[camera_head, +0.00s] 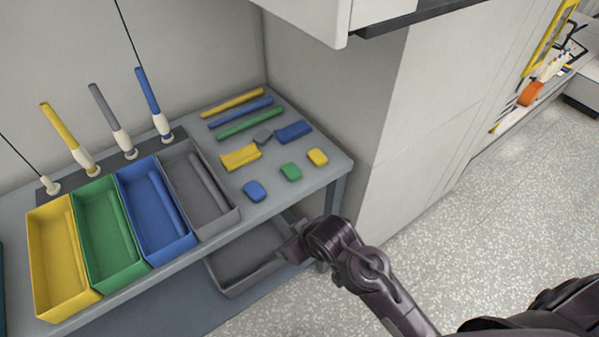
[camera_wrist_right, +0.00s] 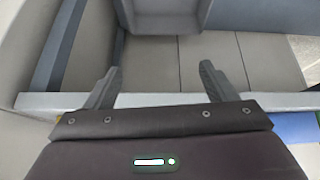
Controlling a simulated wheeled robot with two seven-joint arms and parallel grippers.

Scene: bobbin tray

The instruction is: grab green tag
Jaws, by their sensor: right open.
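The green tag (camera_head: 291,172) is a small rounded block. It lies flat on the grey table near the front right, between a blue tag (camera_head: 255,190) and a yellow tag (camera_head: 317,157). My right gripper (camera_head: 291,236) is in front of the table's front edge, nearer the camera than the green tag and apart from it. In the right wrist view my right gripper (camera_wrist_right: 158,80) has its two fingers spread wide with nothing between them. The green tag cannot be made out in that view. My left gripper is out of view.
Yellow (camera_head: 88,292), green (camera_head: 134,262), blue (camera_head: 186,240) and grey (camera_head: 229,212) bins stand at the table's left. Coloured bars, such as a green one (camera_head: 250,122), lie behind the tags. A grey bin (camera_head: 232,288) sits below the tabletop. A tall cabinet (camera_head: 410,120) stands right.

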